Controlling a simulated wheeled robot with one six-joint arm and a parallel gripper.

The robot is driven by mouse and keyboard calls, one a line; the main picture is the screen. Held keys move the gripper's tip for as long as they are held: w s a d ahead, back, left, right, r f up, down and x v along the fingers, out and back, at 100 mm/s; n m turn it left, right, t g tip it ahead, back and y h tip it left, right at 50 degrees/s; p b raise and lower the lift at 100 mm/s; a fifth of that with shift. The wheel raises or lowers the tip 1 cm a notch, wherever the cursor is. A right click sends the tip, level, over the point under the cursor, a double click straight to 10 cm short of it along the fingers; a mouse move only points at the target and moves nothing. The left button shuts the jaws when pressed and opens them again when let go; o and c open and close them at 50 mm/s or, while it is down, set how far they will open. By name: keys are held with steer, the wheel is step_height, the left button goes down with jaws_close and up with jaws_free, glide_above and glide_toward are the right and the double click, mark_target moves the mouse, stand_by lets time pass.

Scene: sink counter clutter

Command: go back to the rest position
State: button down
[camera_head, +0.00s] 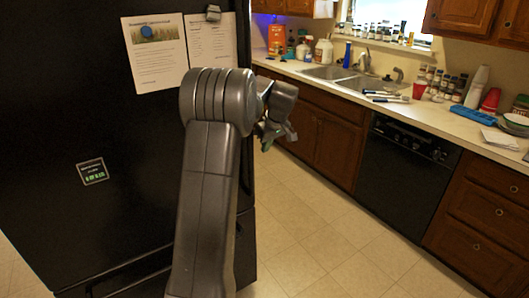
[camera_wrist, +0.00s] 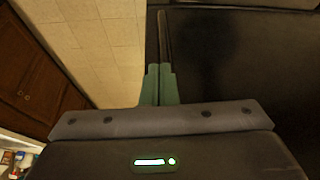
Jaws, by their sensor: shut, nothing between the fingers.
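My gripper (camera_head: 274,134) is raised in front of the black refrigerator's right edge in the head view, with my arm folded upward. It is apart from the counter. In the wrist view, the green fingers of my gripper (camera_wrist: 160,72) are together with nothing between them. They point along the refrigerator side, with floor to the left.
A black refrigerator (camera_head: 70,120) with papers stands close at the left. The counter (camera_head: 440,118) with a sink (camera_head: 350,78), bottles, jars and red cups runs along the right. A black dishwasher (camera_head: 400,180) sits below. The tiled floor (camera_head: 320,235) between is clear.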

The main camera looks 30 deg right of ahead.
steer(key=v, duration=0.6)
steer(key=shift+s+r+b, duration=0.25)
steer(key=shift+r+b, duration=0.05)
steer(key=shift+b, duration=0.05)
steer(key=shift+d, duration=0.15)
